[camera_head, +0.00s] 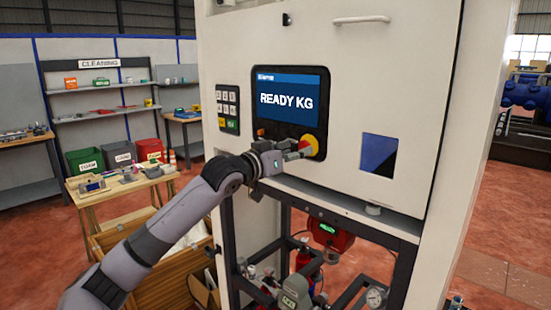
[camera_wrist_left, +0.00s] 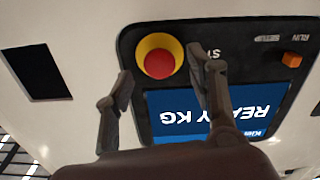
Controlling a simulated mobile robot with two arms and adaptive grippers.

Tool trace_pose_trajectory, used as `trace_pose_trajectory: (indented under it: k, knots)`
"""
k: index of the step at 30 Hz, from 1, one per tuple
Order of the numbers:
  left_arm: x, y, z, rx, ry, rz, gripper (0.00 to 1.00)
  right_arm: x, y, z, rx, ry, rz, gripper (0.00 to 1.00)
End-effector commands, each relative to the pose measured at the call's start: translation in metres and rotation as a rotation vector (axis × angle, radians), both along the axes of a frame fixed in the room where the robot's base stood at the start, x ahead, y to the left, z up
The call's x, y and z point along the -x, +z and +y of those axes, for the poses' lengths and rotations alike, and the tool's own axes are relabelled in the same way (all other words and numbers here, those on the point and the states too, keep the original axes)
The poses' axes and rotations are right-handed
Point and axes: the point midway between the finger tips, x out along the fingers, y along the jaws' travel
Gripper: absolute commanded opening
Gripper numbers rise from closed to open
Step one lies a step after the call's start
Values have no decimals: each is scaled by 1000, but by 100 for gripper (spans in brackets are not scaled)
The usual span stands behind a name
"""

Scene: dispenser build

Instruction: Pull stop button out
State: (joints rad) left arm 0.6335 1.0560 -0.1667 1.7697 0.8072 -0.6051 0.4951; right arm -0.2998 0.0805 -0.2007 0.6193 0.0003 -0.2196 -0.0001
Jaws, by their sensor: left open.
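The stop button (camera_head: 311,143), red on a yellow base, sits on the dark control panel below the screen (camera_head: 289,98) reading "READY KG". My left gripper (camera_head: 294,150) is in front of the panel and partly covers the button in the head view. In the left wrist view, which shows the panel upside down, the stop button (camera_wrist_left: 159,64) appears between the two spread fingers of my left gripper (camera_wrist_left: 161,70). The fingers are open. Contact with the button cannot be told. My right gripper is not in view.
A keypad (camera_head: 228,108) is left of the screen, and a dark blue window (camera_head: 379,154) is to the right. An orange switch (camera_wrist_left: 291,60) shows on the panel in the wrist view. A wooden table (camera_head: 118,187) with parts stands at the left.

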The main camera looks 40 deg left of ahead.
Motion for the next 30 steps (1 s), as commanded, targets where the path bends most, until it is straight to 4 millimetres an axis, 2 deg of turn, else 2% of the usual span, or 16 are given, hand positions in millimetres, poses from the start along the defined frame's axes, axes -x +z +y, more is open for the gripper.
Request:
trace_pose_trajectory:
  k: [6,15,24,30]
  knots:
    - [33,-2,2,-6,0,6,51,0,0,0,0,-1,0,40]
    - [65,-2,4,-5,-2,4,51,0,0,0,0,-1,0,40]
    - [87,-2,6,1,0,3,51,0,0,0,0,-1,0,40]
    - [92,-1,7,0,0,3,51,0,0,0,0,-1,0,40]
